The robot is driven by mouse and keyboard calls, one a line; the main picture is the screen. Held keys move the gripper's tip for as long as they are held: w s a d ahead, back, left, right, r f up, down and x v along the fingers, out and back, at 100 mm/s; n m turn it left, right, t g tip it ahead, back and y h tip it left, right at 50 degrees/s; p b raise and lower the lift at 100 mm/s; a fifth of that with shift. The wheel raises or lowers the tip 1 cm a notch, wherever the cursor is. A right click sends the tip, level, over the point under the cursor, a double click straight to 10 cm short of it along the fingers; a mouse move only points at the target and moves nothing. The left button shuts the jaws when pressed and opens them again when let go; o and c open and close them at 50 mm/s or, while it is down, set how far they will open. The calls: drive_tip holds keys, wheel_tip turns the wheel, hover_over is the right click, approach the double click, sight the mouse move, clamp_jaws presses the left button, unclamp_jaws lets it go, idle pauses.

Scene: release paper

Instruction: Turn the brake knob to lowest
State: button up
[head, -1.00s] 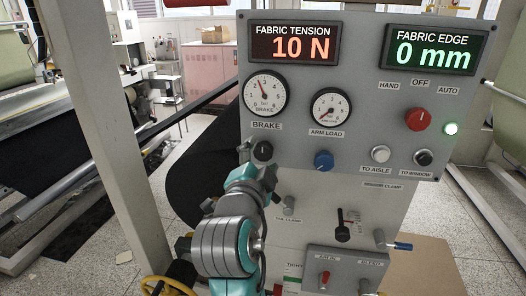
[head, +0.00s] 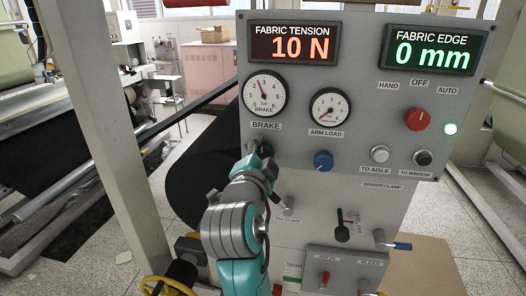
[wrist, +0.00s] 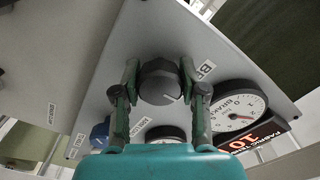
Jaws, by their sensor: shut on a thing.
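The dark round brake knob (wrist: 158,84) sits between the two fingers of my gripper (wrist: 160,88) in the wrist view, with a white pointer mark on its face. The fingers are shut on its sides. In the head view my gripper (head: 258,157) is at the panel just under the BRAKE label (head: 265,125), and it hides most of the knob. The brake gauge (head: 264,93) above has its needle leaning up and left, between 2 and 3. The fabric tension display (head: 293,46) reads 10 N.
The blue arm load knob (head: 323,161) is close on the right. Further right are the silver (head: 380,154) and black (head: 423,158) buttons and the red selector (head: 415,119). A grey post (head: 100,120) stands left of the panel, and a lever (head: 343,230) is below.

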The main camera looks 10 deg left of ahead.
drive_tip(key=shift+n, duration=0.4)
drive_tip(key=n, duration=1.2)
drive_tip(key=shift+n, duration=0.4)
drive_tip(key=n, duration=1.3)
drive_tip(key=shift+f, duration=0.1)
drive_tip(key=shift+n, duration=0.3)
drive_tip(key=o, duration=1.2)
drive_tip(key=shift+c, duration=0.2)
